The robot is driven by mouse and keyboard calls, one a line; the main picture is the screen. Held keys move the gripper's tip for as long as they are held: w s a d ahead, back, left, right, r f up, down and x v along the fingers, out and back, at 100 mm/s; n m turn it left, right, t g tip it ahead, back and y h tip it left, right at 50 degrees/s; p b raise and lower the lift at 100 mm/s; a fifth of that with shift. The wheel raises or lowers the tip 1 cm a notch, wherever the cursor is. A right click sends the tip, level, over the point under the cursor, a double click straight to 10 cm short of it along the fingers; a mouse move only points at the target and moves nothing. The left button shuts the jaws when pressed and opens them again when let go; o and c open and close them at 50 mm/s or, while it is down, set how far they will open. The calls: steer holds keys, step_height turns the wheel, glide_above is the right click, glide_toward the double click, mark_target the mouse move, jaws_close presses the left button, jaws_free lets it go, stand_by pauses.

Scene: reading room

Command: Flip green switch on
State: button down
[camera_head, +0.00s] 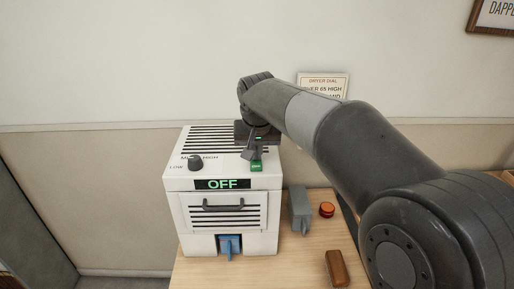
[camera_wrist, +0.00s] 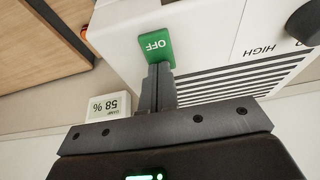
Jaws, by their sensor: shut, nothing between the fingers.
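The green switch (camera_head: 257,167) is on the top front right of a white dryer-like box (camera_head: 180,212). In the wrist view the green switch (camera_wrist: 155,47) reads "OFF". The box's front display (camera_head: 222,184) also reads "OFF" in green letters. My gripper (camera_head: 249,155) is shut and empty above the box's top, just beside the switch. In the wrist view the shut fingertips (camera_wrist: 159,68) are at the switch's lower edge; I cannot tell whether they touch it.
A dark dial (camera_head: 195,162) marked LOW to HIGH sits on the box's top left. A grey box (camera_head: 299,210), an orange-red button (camera_head: 327,209) and a brown block (camera_head: 337,267) are on the wooden table (camera_head: 300,262). A small display reading 58 % (camera_wrist: 108,107) shows in the wrist view.

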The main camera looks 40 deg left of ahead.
steer(key=shift+w+a+f, duration=0.1)
steer(key=shift+f, duration=0.15)
stand_by(0.3)
steer(key=shift+s+d+f, duration=0.1)
steer(key=shift+s+d, duration=0.5)
steer(key=v, duration=1.4)
steer(key=shift+w+a+r, duration=0.2)
steer(key=shift+w+a, duration=0.05)
